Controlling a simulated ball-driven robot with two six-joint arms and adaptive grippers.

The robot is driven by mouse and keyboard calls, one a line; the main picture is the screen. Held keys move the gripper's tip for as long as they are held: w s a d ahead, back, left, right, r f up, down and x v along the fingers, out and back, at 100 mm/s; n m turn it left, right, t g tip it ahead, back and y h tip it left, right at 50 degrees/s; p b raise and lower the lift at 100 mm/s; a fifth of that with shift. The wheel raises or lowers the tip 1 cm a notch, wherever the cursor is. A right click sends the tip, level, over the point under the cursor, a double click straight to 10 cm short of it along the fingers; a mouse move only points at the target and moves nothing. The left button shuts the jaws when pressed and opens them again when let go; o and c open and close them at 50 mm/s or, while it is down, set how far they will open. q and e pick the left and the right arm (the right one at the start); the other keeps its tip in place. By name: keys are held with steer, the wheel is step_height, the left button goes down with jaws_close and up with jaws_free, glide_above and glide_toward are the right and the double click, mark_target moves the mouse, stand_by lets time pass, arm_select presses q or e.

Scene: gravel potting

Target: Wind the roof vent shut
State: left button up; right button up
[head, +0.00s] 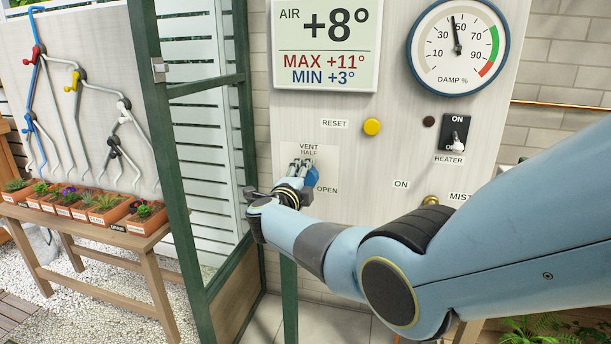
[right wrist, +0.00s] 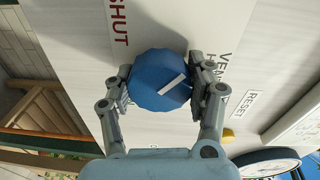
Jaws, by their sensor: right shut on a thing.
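The vent knob is a blue faceted dial (right wrist: 148,92) with a white pointer line. In the head view the blue knob (head: 312,177) shows partly behind my right gripper (head: 300,170) on the panel. In the right wrist view my right gripper (right wrist: 160,88) has one finger on each side of the knob and is shut on it. The pointer line slants toward the upper right there, seemingly between the VENT HALF label (right wrist: 220,76) and the SHUT label (right wrist: 118,22). The OPEN label (head: 327,189) sits right of the knob. My left gripper is not in view.
Above the knob are a yellow reset button (head: 372,126) and a climate display (head: 325,45). A heater switch (head: 455,132) and a damp gauge (head: 457,48) are to the right. A green door frame (head: 165,150) stands close on the left, with a potting bench (head: 90,230) beyond it.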

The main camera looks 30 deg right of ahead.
steer(key=n, duration=0.4)
steer(key=shift+n+h+p, duration=0.3)
steer(key=shift+n+p, duration=0.1)
steer(key=shift+n, duration=1.4)
steer(key=shift+f, duration=0.1)
steer(key=o, duration=1.2)
steer(key=shift+s+a, duration=0.2)
steer(key=shift+a, duration=0.25)
steer(key=v, duration=1.1)
